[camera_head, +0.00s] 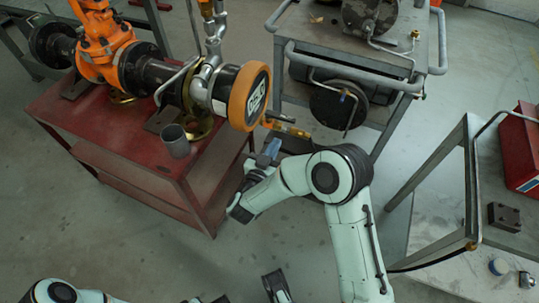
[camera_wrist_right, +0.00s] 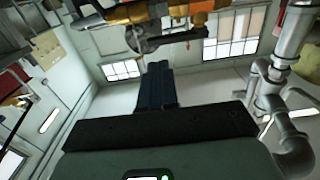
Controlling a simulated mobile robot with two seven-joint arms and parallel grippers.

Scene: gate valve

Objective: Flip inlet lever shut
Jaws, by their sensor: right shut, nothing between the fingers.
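The orange-yellow lever (camera_head: 287,128) sticks out to the right, low beside the orange-rimmed round end (camera_head: 250,96) of the pipe assembly. My right gripper (camera_head: 269,149) is just below and in front of this lever, with its fingers shut and empty. I cannot tell whether they touch the lever. In the right wrist view the shut dark fingers (camera_wrist_right: 157,85) point up towards a grey bar and orange parts (camera_wrist_right: 165,14). My left arm is at the bottom edge of the head view; its gripper is partly cut off there, and its jaw state is unclear.
The pipe assembly stands on a red cart (camera_head: 100,135) with a grey cup (camera_head: 175,141). A grey trolley (camera_head: 420,60) stands close behind my right arm. A metal-framed table (camera_head: 440,262) is at the right. Bare floor lies in front of the red cart.

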